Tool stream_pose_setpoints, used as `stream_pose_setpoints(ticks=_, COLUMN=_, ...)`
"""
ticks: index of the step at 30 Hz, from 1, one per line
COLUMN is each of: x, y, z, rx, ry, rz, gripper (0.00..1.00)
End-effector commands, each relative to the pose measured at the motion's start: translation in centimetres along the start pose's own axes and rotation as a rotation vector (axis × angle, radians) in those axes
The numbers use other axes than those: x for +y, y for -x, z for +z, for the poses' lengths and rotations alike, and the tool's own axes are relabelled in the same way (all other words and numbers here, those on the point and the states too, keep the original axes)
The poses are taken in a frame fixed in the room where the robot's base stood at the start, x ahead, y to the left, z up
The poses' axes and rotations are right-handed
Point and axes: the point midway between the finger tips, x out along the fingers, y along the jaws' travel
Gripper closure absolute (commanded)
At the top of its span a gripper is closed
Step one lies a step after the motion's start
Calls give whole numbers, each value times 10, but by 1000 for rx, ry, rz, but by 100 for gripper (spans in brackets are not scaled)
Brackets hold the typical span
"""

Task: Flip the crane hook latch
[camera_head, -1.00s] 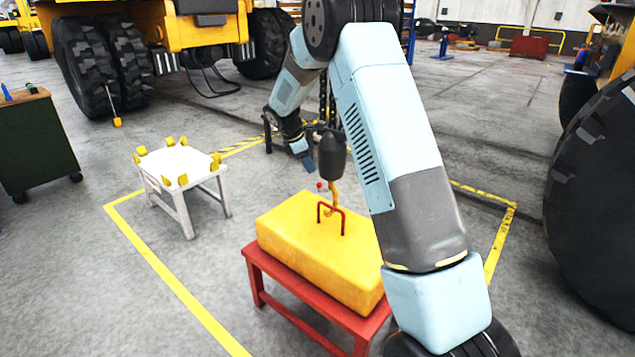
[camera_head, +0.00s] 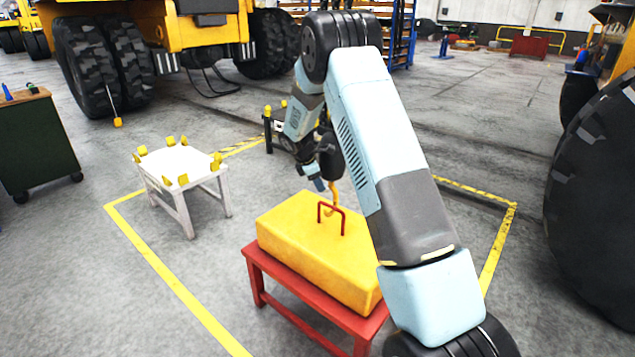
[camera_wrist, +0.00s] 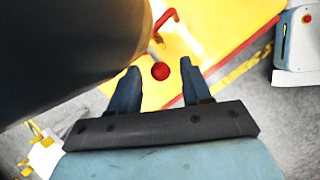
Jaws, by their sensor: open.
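The yellow crane hook (camera_head: 334,193) hangs below a dark hook block (camera_head: 329,160), at the red lifting handle (camera_head: 344,222) on the yellow casting (camera_head: 310,250). I cannot tell whether it bears on the handle. My gripper (camera_head: 319,184) is beside the hook, just above the casting. In the wrist view my gripper (camera_wrist: 159,66) is open, and a red ball-shaped knob (camera_wrist: 160,71), apparently the latch's, shows between the blue fingertips. I see no clear contact. The latch itself is mostly hidden. The hook block (camera_wrist: 60,50) fills the upper left there.
The casting lies on a red stand (camera_head: 310,318). A white stand with yellow corner pieces (camera_head: 180,163) is to its left. A green cabinet (camera_head: 38,145) and large tires (camera_head: 600,210) are farther out.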

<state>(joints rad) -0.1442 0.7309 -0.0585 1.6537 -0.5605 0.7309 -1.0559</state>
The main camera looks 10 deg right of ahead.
Motion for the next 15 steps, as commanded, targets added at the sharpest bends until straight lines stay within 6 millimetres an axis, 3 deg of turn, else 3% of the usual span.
stream_pose_setpoints(ticks=2, x=0, y=0, z=0, rx=0, ry=0, rz=0, gripper=56)
stream_pose_setpoints(ticks=15, x=0, y=0, z=0, rx=0, ry=0, rz=0, gripper=98)
